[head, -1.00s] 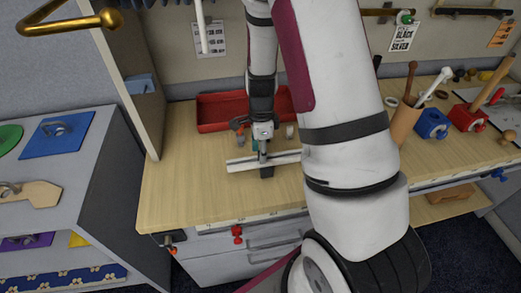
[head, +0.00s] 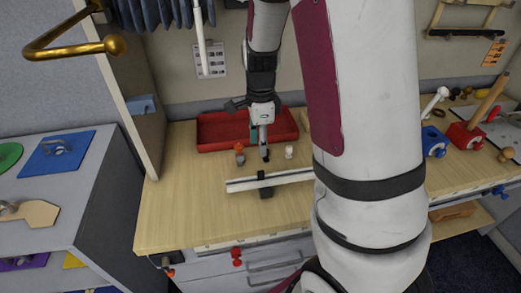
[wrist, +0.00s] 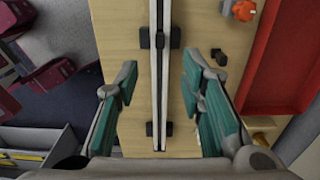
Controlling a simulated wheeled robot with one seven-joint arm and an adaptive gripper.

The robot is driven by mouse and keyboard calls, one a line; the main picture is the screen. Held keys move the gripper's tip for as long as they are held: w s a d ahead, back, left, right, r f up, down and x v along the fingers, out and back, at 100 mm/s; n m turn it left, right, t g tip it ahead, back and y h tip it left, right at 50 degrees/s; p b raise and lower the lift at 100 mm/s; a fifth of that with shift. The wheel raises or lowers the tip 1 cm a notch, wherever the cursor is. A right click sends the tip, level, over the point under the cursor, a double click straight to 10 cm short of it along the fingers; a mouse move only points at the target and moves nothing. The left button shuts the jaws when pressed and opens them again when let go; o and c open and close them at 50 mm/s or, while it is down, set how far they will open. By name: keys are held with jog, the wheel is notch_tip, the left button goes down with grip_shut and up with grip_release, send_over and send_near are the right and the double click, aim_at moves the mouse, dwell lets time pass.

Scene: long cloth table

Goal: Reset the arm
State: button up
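My gripper (head: 265,148) hangs above the wooden tabletop (head: 200,219), between the red tray and a long white rail. In the wrist view my gripper (wrist: 158,92) is open, its two green-padded fingers wide apart with nothing held between them. The white rail (head: 290,178) lies on the table with dark clamp-like feet. In the wrist view the rail (wrist: 158,70) runs lengthwise between the fingers, below them. My arm hides the rail's right end in the head view.
A red tray (head: 215,130) stands at the back. A small orange-red piece (head: 240,151) and a white piece (head: 289,151) stand near my gripper. Blue (head: 434,139) and red (head: 466,137) blocks are at right. A grey cabinet (head: 105,190) is at left. The front left tabletop is clear.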

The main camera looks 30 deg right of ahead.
jog(key=shift+r, duration=0.15)
dwell(0.4)
jog(key=s+a+r+n+t, duration=0.2)
jog(key=s+a+r+n, duration=0.4)
jog(key=s+r+n, duration=0.2)
jog(key=s+a+r+n+t, duration=0.3)
jog(key=s+a+r+n, duration=0.3)
jog(key=s+r+n, duration=0.3)
jog(key=shift+s+a+r+n+t, duration=0.25)
jog(key=shift+r+n, duration=1.35)
jog(key=shift+n, duration=1.1)
jog(key=shift+w, duration=0.1)
jog(key=shift+d, duration=0.1)
